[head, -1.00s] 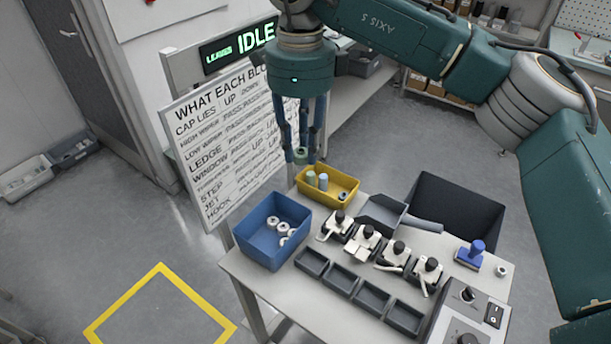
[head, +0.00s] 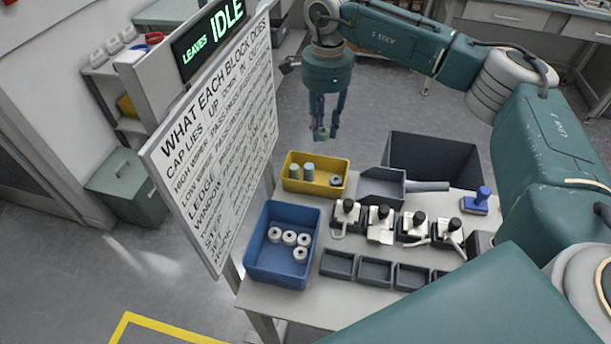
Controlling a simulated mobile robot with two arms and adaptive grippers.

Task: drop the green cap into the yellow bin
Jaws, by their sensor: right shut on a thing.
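My right gripper (head: 324,136) points down, shut on the small green cap (head: 322,132), which shows partly between its fingertips. In the picture they are just above the back rim of the yellow bin (head: 311,189), with a gap between; the exact height and depth are hard to tell. The bin stands at the table's back left. It holds two upright pale cylinders (head: 309,173) on its left and a dark ring-shaped piece (head: 336,181) on its right. My left gripper is not in view.
A blue bin (head: 262,270) with several white rings stands in front of the yellow one. A grey scoop-like tray (head: 380,187), a large dark bin (head: 440,156) and several levered blocks (head: 381,220) are to the right. A tall sign board (head: 210,150) stands close on the left.

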